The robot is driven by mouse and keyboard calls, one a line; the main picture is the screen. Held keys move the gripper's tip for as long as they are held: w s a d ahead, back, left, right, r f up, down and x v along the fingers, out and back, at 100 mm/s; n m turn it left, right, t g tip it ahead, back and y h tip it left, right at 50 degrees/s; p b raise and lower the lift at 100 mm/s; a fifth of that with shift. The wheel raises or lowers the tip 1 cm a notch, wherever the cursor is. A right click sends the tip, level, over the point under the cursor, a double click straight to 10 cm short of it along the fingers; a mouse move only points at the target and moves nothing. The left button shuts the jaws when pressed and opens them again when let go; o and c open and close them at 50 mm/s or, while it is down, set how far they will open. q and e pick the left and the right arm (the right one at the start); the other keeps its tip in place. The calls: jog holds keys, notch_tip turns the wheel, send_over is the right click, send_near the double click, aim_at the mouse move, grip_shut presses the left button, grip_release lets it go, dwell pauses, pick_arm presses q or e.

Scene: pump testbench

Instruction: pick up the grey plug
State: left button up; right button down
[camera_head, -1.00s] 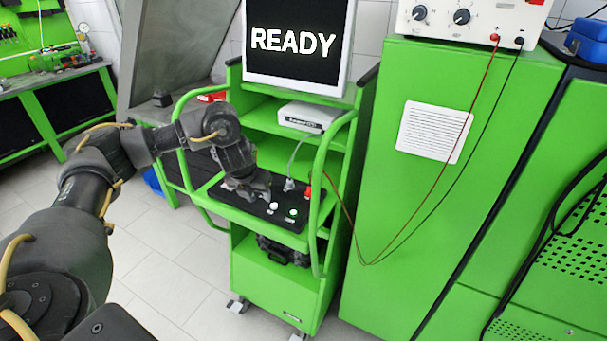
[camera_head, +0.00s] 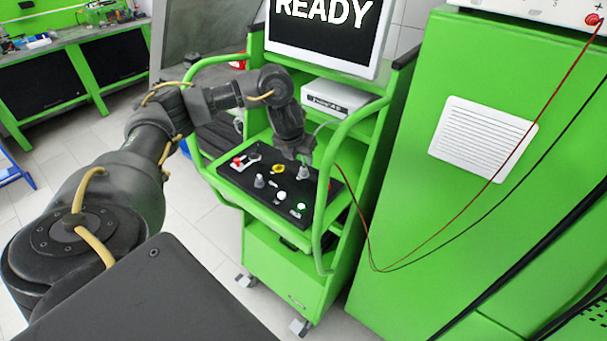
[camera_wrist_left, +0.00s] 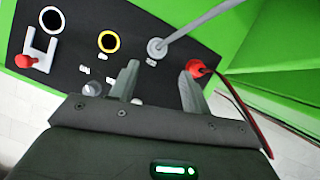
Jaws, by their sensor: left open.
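The grey plug (camera_head: 303,173) sits upright in the black panel (camera_head: 262,200) of the green cart, below my left gripper (camera_head: 298,154). In the left wrist view the grey plug (camera_wrist_left: 157,48) is round, with a grey cable running up and right. It shows beyond the gap between the two fingers of my left gripper (camera_wrist_left: 160,84). The fingers are apart with nothing between them. The gap between plug and fingertips is hard to judge. My right gripper is not in view.
A red plug (camera_wrist_left: 200,68) with red and black leads is close beside the right finger. The panel also has a red-handled switch (camera_wrist_left: 28,60), a yellow ring (camera_wrist_left: 108,41) and a green button (camera_head: 301,206). The cart's green handle (camera_head: 325,205) curves along the right side.

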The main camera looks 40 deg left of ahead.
aim_at(304, 168)
pick_arm(q)
jog(key=x, duration=0.3)
jog(key=shift+w, duration=0.4)
jog(key=shift+a, duration=0.1)
jog(key=shift+s+f, duration=0.1)
jog(key=shift+s, duration=0.05)
jog(key=b+x, duration=0.1)
jog(key=x, duration=0.3)
jog(key=shift+a+f, duration=0.15)
jog(key=shift+a, duration=0.05)
jog(key=shift+w+f, duration=0.2)
jog(key=shift+w, duration=0.05)
jog(key=shift+s, duration=0.1)
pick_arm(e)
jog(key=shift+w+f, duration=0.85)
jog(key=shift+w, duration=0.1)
pick_arm(q)
jog(key=c, duration=0.9)
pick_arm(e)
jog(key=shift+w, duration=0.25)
